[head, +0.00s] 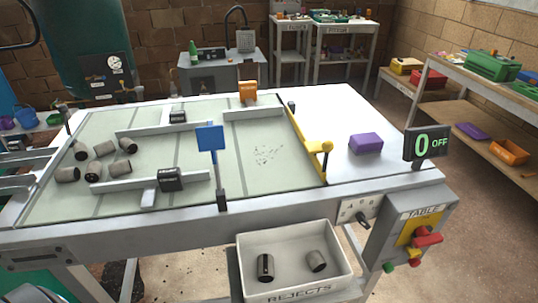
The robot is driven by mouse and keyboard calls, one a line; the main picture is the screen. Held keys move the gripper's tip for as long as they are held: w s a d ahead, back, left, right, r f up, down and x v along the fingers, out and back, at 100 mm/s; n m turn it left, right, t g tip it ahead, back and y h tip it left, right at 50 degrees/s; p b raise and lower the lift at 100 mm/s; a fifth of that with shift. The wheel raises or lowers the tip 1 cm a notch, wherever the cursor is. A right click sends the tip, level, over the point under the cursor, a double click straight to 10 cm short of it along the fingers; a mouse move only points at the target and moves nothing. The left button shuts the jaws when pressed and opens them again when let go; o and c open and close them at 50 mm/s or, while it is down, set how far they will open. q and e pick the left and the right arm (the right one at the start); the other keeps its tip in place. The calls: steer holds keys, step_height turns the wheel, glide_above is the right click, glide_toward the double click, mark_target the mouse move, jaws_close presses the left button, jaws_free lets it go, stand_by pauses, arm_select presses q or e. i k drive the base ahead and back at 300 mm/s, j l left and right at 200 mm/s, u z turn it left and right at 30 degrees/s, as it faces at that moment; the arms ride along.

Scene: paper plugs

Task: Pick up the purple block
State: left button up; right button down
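The purple block (366,143) sits on the bare white right-hand part of the table (350,105). It is to the right of the yellow bar and to the left of the sign reading "0 OFF". Nothing touches it from above and its top is fully visible. Neither of my grippers shows in the head view.
The sign (427,145) stands at the table's right corner, above a control box (413,230). A yellow bar (308,142) with a knob borders the green-grey surface, where several dark cylinders (103,148) lie at left. A rejects bin (293,240) hangs in front.

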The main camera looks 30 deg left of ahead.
mark_target(371, 142)
steer(key=i+l+u, duration=0.1)
steer(key=l, duration=0.25)
steer(key=i+l+u, duration=0.1)
steer(key=l, duration=0.3)
steer(key=i+l+u, duration=0.15)
steer(key=l, duration=0.25)
steer(key=i, duration=0.05)
